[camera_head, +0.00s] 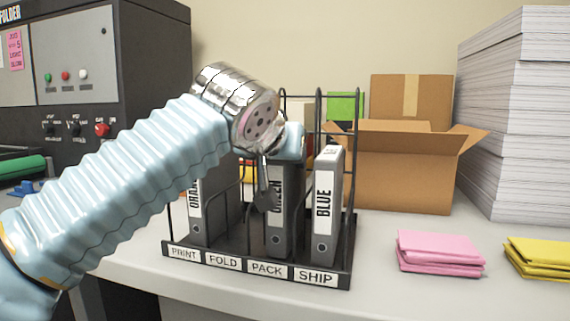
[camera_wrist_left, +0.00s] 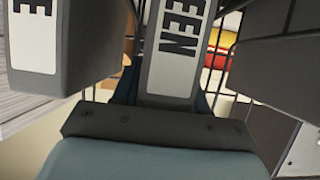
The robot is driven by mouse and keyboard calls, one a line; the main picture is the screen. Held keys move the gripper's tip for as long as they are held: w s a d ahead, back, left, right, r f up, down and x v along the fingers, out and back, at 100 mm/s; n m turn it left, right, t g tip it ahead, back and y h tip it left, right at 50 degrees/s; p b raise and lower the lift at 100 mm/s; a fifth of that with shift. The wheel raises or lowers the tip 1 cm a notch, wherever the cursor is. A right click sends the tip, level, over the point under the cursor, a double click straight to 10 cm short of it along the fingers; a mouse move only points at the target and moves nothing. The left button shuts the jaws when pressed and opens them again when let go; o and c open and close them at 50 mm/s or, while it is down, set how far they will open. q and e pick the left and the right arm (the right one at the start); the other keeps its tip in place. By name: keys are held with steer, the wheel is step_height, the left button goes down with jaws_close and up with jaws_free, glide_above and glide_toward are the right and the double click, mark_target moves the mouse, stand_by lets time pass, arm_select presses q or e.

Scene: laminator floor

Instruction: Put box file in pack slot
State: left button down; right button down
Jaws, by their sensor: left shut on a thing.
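The grey box file labelled GREEN (camera_head: 283,238) stands upright in the wire rack, behind the PACK label (camera_head: 267,269). Its white label also shows in the left wrist view (camera_wrist_left: 172,72). My left gripper (camera_head: 268,190) reaches over from the left and is shut on this file's upper part. The arm hides part of the file's top, and I cannot tell whether its base rests fully on the rack floor. The black rack (camera_head: 255,283) has slots labelled PRINT, FOLD, PACK and SHIP. My right gripper is not in view.
The ORANGE file (camera_head: 200,225) stands in the PRINT slot and the BLUE file (camera_head: 325,225) in the SHIP slot, close beside the held file. FOLD looks empty. Behind are an open cardboard box (camera_head: 400,175) and paper stacks (camera_head: 520,130). Pink sheets (camera_head: 438,255) lie right.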

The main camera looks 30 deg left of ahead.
arm_select(q)
steer(key=shift+f, duration=0.2)
steer(key=c, duration=0.6)
jaws_free()
steer(key=shift+r, duration=0.15)
steer(key=shift+s+r, duration=0.15)
steer(key=v, duration=1.1)
steer(key=shift+s+p, duration=0.3)
steer(key=shift+p, duration=0.15)
steer(key=shift+d, duration=0.15)
